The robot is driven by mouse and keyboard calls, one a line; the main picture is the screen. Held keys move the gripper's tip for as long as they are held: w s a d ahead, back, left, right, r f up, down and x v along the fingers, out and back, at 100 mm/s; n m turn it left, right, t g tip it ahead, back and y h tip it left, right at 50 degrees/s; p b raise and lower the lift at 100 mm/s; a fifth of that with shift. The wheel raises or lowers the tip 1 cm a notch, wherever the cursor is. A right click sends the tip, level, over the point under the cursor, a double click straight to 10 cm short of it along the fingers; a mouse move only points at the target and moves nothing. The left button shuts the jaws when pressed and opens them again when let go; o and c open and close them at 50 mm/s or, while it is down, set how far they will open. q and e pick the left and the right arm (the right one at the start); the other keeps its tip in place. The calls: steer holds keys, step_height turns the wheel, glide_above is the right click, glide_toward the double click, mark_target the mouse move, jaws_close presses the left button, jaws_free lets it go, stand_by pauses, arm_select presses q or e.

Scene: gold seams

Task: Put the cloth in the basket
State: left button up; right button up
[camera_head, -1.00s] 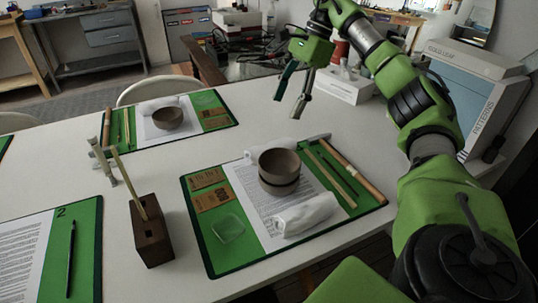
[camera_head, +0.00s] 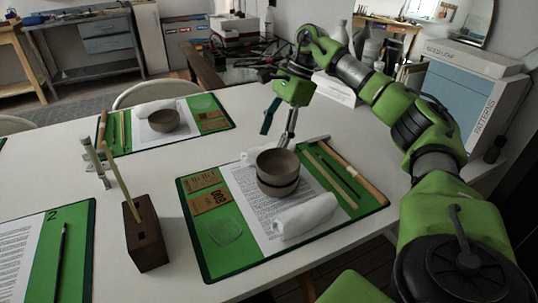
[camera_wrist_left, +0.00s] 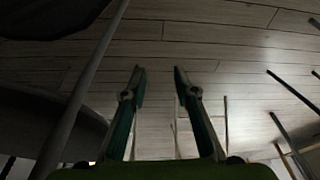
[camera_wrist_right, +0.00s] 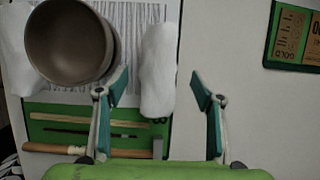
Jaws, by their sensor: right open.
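One white rolled cloth (camera_head: 304,215) lies on the near side of the middle green mat. Another white cloth (camera_head: 251,157) lies behind the stacked bowls, mostly hidden by them in the head view. In the right wrist view this far cloth (camera_wrist_right: 157,72) shows between the fingers. My right gripper (camera_head: 277,138) is open and empty, above the table just behind the far cloth. A third white cloth (camera_head: 160,107) lies on the far mat. My left gripper (camera_wrist_left: 160,72) is open and empty, with wooden floor behind it. I see no basket.
Brown stacked bowls (camera_head: 278,172) stand beside the far cloth. The middle mat (camera_head: 230,262) also holds sticks and a wood-handled tool (camera_head: 352,172). Bare white table (camera_head: 235,140) lies between the mats.

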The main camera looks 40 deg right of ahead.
mark_target(270, 145)
steer(key=shift+s+b+x, duration=0.2)
steer(key=shift+b+x, duration=0.15)
steer(key=shift+x, duration=1.5)
arm_select(q)
steer(key=v, duration=0.3)
steer(key=shift+w+r, duration=0.2)
steer(key=shift+r, duration=0.15)
arm_select(e)
steer(key=c, duration=1.2)
steer(key=shift+w, duration=0.1)
steer(key=shift+c, duration=0.2)
